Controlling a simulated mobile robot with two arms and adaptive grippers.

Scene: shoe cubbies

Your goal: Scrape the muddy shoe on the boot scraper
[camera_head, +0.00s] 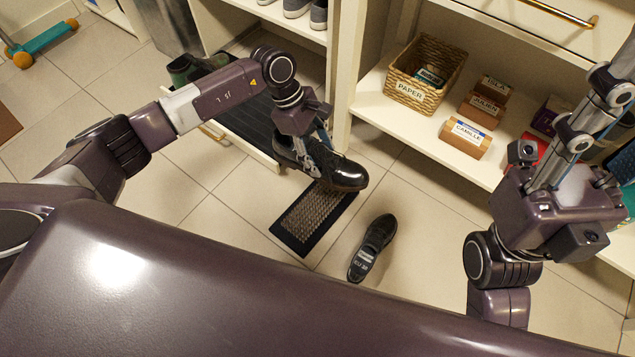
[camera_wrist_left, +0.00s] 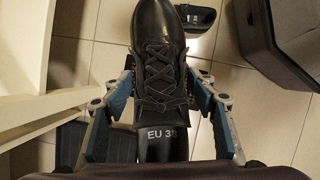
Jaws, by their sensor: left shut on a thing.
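A black lace-up shoe (camera_head: 340,172) hangs in my left gripper (camera_head: 318,155), toe to the right, with a brownish tint along its sole edge. The boot scraper (camera_head: 305,220), a black-framed mat with a bristly brown middle, lies on the floor below. The shoe covers its far end; whether they touch is unclear. A second black shoe (camera_head: 372,248) lies right of the scraper. My right gripper (camera_head: 590,125) is raised at right; its fingertips are unclear.
An open cubby with a dark tray (camera_head: 243,112) and greenish shoes stands behind the left gripper. A shelf at right holds a "PAPER" basket (camera_head: 425,75) and name-labelled boxes (camera_head: 465,138). Tiled floor is free left of the scraper.

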